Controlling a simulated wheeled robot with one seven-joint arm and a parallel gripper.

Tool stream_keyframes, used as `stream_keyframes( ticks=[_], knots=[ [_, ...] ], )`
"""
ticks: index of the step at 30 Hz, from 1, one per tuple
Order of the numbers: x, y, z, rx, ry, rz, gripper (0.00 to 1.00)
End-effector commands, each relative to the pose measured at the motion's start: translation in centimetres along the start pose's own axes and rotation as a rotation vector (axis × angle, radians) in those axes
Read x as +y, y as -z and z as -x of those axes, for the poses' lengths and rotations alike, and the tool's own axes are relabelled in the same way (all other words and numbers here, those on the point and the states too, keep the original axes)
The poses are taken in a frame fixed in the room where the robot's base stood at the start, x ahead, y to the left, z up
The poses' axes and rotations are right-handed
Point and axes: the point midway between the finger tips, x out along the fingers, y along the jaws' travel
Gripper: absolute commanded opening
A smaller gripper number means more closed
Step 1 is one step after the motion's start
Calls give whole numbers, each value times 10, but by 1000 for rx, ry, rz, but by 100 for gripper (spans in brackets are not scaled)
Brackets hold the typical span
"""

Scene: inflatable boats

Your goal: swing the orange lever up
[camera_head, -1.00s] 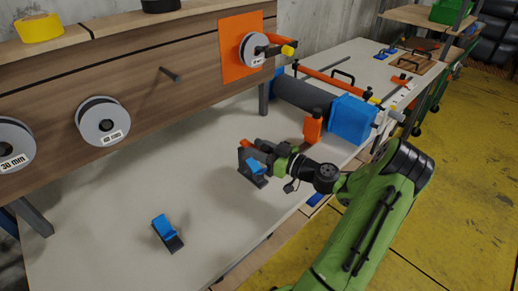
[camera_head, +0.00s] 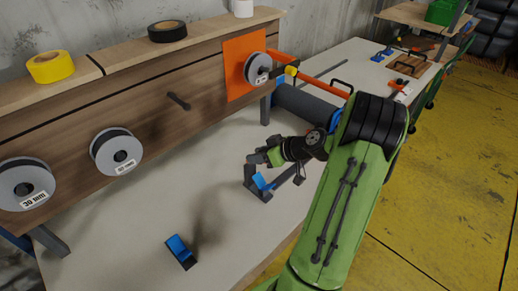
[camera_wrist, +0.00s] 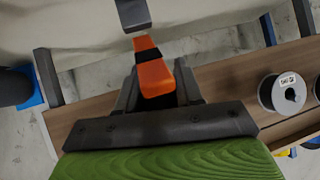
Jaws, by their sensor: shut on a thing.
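The orange lever (camera_wrist: 154,78) shows in the wrist view between my dark fingers, with a black band across it. Its far end runs up to a dark grey block (camera_wrist: 133,14) at the top edge. In the head view, my gripper (camera_head: 256,158) is at a small dark bracket (camera_head: 249,174) with a blue block (camera_head: 262,182) on the grey table. It is shut on the orange lever, just above that blue block. The lever's orange part is mostly hidden by the gripper in the head view, so its exact angle is unclear.
A second small blue-and-dark clamp (camera_head: 179,247) stands on the table (camera_head: 150,225) at the front left. A wooden panel with grey spools (camera_head: 116,152) and an orange plate (camera_head: 245,55) rises behind. A dark cylinder (camera_head: 300,106) lies beyond my gripper. The table between is bare.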

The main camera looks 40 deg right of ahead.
Motion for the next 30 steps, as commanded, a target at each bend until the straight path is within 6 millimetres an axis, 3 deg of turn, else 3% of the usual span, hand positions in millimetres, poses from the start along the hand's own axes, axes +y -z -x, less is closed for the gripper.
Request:
stream_keyframes(
  ticks=[1,15,30],
  knots=[
    [-2,10,2,-43,2,-2,0],
    [3,40,-16,-478,2,-103,0],
    [9,54,-46,-912,1,-206,0]
  ],
)
